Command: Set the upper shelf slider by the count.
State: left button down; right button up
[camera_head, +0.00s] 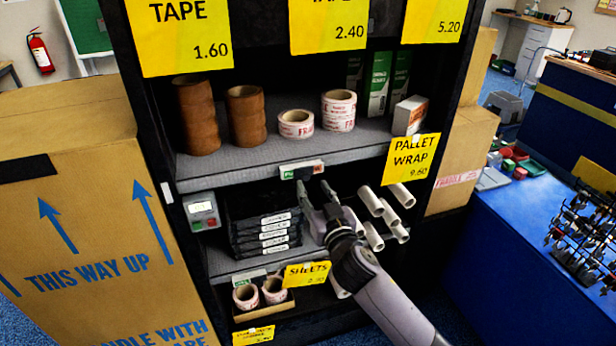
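The upper shelf slider (302,170) is a small white strip with a green part at its left, on the front edge of the upper shelf (240,166). The exact setting is too small to read. On this shelf stand two stacks of brown tape (198,115), a low and a taller stack of white-and-red tape (339,111), green boxes (378,84) and a small white-and-orange box (409,115). My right gripper (315,184) is just below the slider, fingertips up and apart, with nothing between them. I cannot tell whether a fingertip touches the slider. My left gripper is out of view.
A second slider (249,277) is on the lower shelf edge. Black packs (266,235) and white rolls (372,202) lie near my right gripper. Yellow price signs (411,160) hang in front. A large carton (90,220) stands left, a blue counter (520,250) right.

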aim_at(307, 178)
jog(key=shift+x, duration=2.5)
jog(key=shift+c, duration=0.2)
grip_shut()
